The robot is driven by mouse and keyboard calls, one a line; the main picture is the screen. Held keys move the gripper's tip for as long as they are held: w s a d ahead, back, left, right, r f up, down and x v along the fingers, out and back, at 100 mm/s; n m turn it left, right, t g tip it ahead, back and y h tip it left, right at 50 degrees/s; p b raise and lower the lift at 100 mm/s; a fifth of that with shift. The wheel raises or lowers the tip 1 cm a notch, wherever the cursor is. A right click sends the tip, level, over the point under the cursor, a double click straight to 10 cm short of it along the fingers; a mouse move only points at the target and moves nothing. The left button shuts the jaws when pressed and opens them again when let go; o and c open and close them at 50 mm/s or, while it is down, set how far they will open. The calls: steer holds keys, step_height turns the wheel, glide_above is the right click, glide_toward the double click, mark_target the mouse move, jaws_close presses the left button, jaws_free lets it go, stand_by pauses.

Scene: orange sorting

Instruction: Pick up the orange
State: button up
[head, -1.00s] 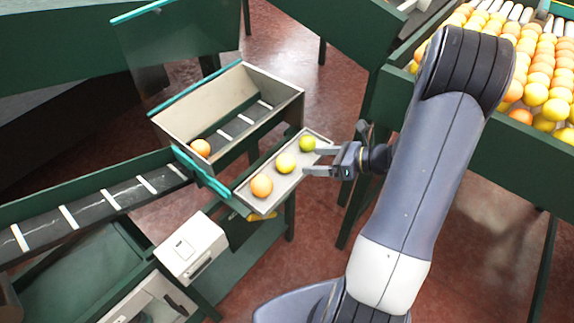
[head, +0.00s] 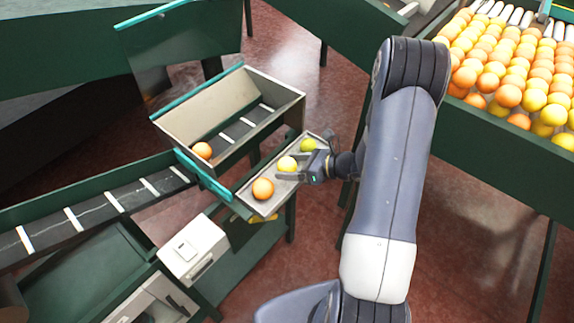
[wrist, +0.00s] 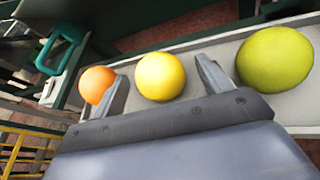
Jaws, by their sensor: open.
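Three fruits lie in a row on a narrow grey tray (head: 254,203). The orange one (head: 263,189) is at the near left end, a yellow one (head: 287,164) is in the middle, and a green one (head: 308,145) is at the far right end. My gripper (head: 287,167) is open around the yellow fruit. In the wrist view, my gripper's fingers (wrist: 163,88) stand on either side of the yellow fruit (wrist: 160,76), with the orange fruit (wrist: 96,85) beyond the left finger and the green fruit (wrist: 275,59) beyond the right one. I cannot tell whether a finger touches the yellow fruit.
A grey-walled bin (head: 275,84) with another orange fruit (head: 202,150) stands behind the tray. A dark conveyor (head: 95,210) runs off to the left. A white box (head: 194,249) sits in front. A large bed of fruit (head: 510,75) is at the upper right.

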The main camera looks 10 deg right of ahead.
mark_target(292, 163)
steer(key=c, duration=1.1)
steer(key=shift+r, duration=0.15)
step_height(292, 163, up, 10)
steer(key=shift+f, duration=0.25)
steer(key=shift+r, duration=0.1)
